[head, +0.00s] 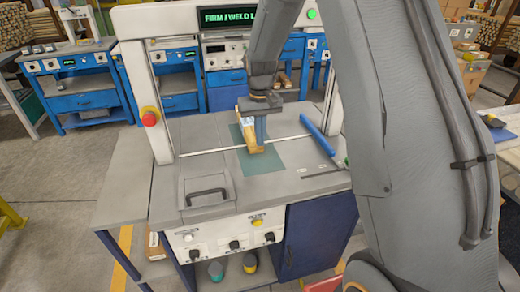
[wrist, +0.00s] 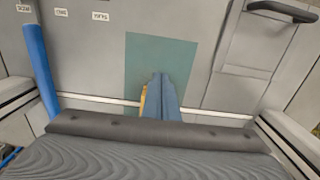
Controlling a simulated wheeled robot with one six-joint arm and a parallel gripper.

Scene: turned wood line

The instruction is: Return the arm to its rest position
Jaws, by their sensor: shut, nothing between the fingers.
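My gripper (head: 260,130) is over the workbench (head: 210,140), pointing down above the green mat (head: 288,157). Its blue fingers are together and hold nothing. In the wrist view the shut fingers (wrist: 161,98) reach over the near part of the mat (wrist: 185,50). A yellow-brown wooden piece (head: 247,128) is right beside the fingers, on their left in the head view. Only a sliver of it (wrist: 143,100) shows past the fingers in the wrist view. I cannot tell whether they touch. My arm fills the right of the head view.
A white frame (head: 132,85) with a green-lettered sign (head: 227,17) spans the bench. A red button (head: 149,117) is on its left post. A blue bar (head: 318,135) lies right of the mat. A dark handle (head: 207,193) is at front left. Blue cabinets (head: 85,90) stand behind.

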